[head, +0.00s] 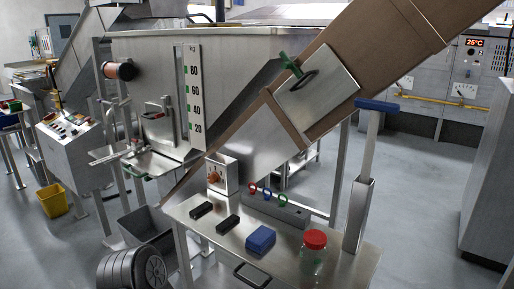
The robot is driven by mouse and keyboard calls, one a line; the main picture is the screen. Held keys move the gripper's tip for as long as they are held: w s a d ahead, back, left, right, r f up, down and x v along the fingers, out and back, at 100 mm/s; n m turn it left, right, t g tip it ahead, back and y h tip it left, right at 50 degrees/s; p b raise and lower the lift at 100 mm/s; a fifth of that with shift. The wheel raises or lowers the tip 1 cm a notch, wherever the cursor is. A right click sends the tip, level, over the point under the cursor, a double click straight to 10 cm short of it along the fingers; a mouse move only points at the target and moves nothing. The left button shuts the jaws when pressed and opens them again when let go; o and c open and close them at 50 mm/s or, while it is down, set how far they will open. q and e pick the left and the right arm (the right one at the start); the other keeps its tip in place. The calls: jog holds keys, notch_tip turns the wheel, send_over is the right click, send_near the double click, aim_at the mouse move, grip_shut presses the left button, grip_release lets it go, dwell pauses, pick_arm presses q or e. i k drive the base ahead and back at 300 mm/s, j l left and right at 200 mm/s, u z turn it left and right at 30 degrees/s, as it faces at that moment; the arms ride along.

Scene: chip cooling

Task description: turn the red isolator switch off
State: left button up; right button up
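A small pale metal box (230,178) with an orange-red rotary knob (213,177) stands at the back left of the steel table, below the sloping conveyor. It looks like the isolator switch. The knob is too small to tell which way it points. Neither of my grippers is in the head view.
The steel table (205,226) holds two black blocks (228,224), a blue block (261,239), a grey rack (275,208) with coloured rings and a red-lidded jar (314,255). A blue-topped post (360,200) stands at right. The brown conveyor (375,50) slopes overhead.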

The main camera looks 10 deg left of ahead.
aim_at(50, 116)
jog(key=i+j+z, duration=0.15)
jog(key=i+j, duration=0.25)
jog(key=j, duration=1.45)
jog(key=i+j+z, duration=0.15)
jog(key=j, duration=1.7)
jog(key=i+j+z, duration=0.15)
jog(key=i+j, duration=0.15)
jog(key=j, duration=1.6)
jog(key=i+j+z, duration=0.2)
jog(key=j, duration=1.7)
jog(key=j+z, duration=0.2)
jog(key=j, duration=2.3)
